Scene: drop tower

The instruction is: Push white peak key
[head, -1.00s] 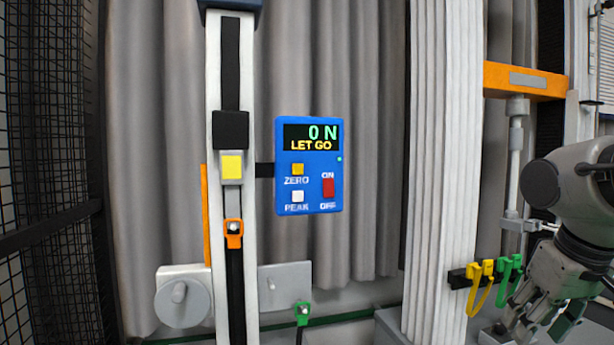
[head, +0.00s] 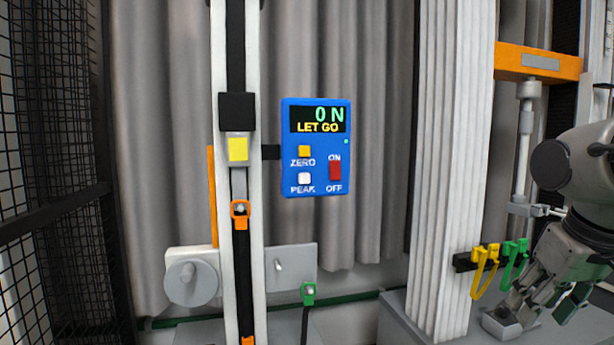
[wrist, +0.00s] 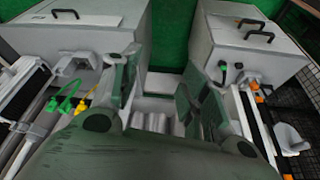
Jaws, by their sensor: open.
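The gauge display (head: 317,119) reads 0 N and LET GO. My gripper (head: 545,305) is at the lower right in the head view, well apart from the gauge. In the wrist view my gripper (wrist: 160,95) is open with nothing between its fingers. The gauge does not show clearly in the wrist view.
The gauge is fixed beside a white upright (head: 219,90) with a yellow block (head: 238,149) and orange clip (head: 240,213). A thick white column (head: 455,150) stands between gauge and my arm. Yellow (head: 483,270) and green (head: 515,262) clips hang near my gripper. Black mesh (head: 50,120) lines the left.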

